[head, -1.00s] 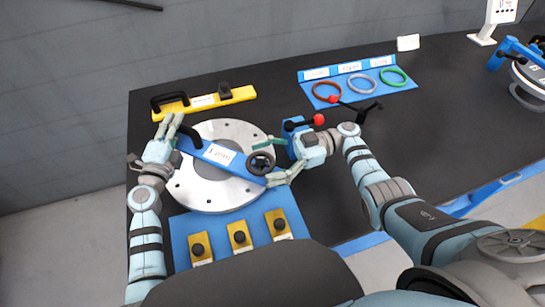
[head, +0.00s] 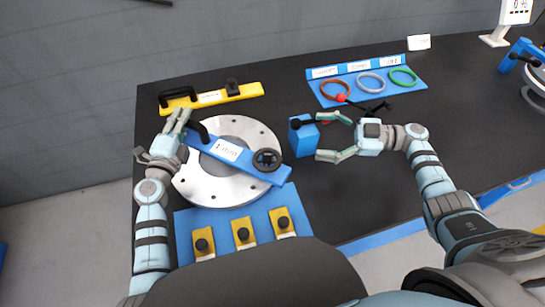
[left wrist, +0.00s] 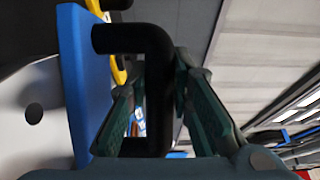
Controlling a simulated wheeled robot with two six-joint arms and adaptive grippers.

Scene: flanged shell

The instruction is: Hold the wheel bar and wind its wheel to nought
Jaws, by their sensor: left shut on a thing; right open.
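The blue wheel bar (head: 244,167) lies across the round silver flange (head: 240,129), with a white label on it. Its dark wheel (head: 267,160) is at the bar's right end, and its black handle (head: 200,132) is at the left end. My left gripper (head: 184,118) is at that handle. In the left wrist view its fingers are shut on the black handle (left wrist: 155,60) beside the blue bar (left wrist: 75,70). My right gripper (head: 326,137) is open and empty, to the right of the wheel and apart from it. The wheel's reading is too small to make out.
A blue block (head: 303,138) with a dark lever stands between the flange and my right gripper. A yellow bar (head: 236,93) with a black handle lies behind. Coloured rings (head: 371,84) lie on a blue board. Brass pieces with black knobs (head: 243,235) are in front.

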